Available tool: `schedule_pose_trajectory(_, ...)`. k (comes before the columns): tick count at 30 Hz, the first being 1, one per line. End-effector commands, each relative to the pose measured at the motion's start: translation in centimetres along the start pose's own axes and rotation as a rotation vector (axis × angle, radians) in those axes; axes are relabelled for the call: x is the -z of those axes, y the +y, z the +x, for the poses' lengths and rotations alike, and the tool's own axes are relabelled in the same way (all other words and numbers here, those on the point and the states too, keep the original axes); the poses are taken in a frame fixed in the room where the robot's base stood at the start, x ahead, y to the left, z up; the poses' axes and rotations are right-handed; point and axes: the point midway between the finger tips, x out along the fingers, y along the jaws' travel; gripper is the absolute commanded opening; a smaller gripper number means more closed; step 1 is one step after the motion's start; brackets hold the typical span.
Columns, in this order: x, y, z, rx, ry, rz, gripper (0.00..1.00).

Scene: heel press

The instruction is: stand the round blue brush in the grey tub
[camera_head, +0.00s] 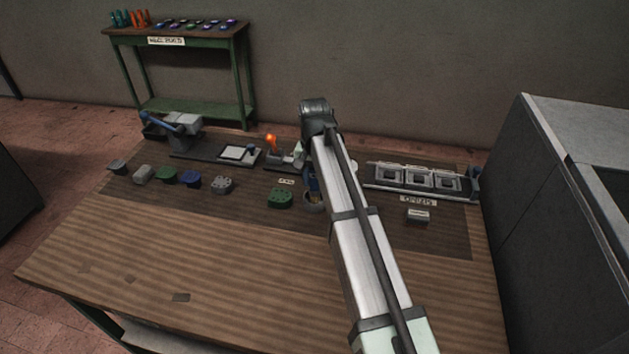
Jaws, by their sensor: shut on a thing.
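The grey tub (313,206) is a small round cup on the dark mat, just left of my arm, which covers its right side. A narrow blue thing (312,181), perhaps the round blue brush, shows upright at the arm's edge, just above the tub. Something tan shows at the tub's mouth. I cannot tell whether the blue thing is inside the tub or behind it. My arm reaches from the bottom right up to a dark joint and bends down behind itself. My gripper's fingers are hidden behind it, so their hold on the blue thing does not show.
Left of the tub are a green block (280,198), a grey holed block (221,185) and several other blocks. Behind stand a blue-handled press (172,127) and an orange-topped device (272,145). A slotted rack (418,180) stands right. The bench front (220,270) is mostly clear.

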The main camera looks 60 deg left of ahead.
Motion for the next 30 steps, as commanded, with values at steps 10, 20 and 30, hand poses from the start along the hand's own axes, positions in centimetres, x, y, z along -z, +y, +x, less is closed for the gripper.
schedule_pose_trajectory(10, -0.01, 0.01, 1.01, 0.0, 0.0, 0.0, 0.03)
schedule_pose_trajectory(20, 0.0, 0.01, 1.3, 0.0, 0.0, 0.0, 0.49)
schedule_pose_trajectory(30, -0.01, 0.01, 1.26, 0.0, 0.0, 0.0, 0.59)
